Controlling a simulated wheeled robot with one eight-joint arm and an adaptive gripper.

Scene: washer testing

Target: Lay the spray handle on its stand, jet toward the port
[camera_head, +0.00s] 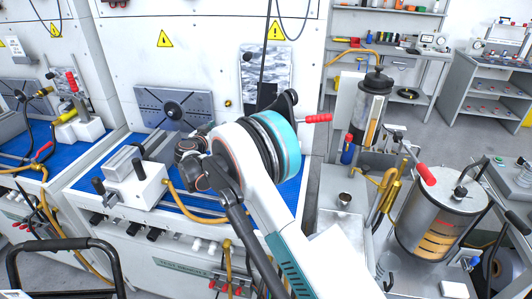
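I cannot pick out my gripper; the folded arm fills the middle of the view and its end is not clearly visible. On the middle bench, a white block with black knobs (137,184) sits on the blue mat and may be the stand; no spray handle shows on it. A round black port (173,110) is in the grey plate on the wall behind. No spray handle is clear on this bench; the arm hides its right part. On the left bench, a yellow and black handle-like tool (68,115) is by white blocks (84,128).
A red lever (318,118) sticks out right of my arm. Yellow hose (190,207) runs along the middle bench's front. A clear cylinder (370,105) and a metal tank (436,220) stand at the right. Grey shelving (490,85) is farther back, with open floor before it.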

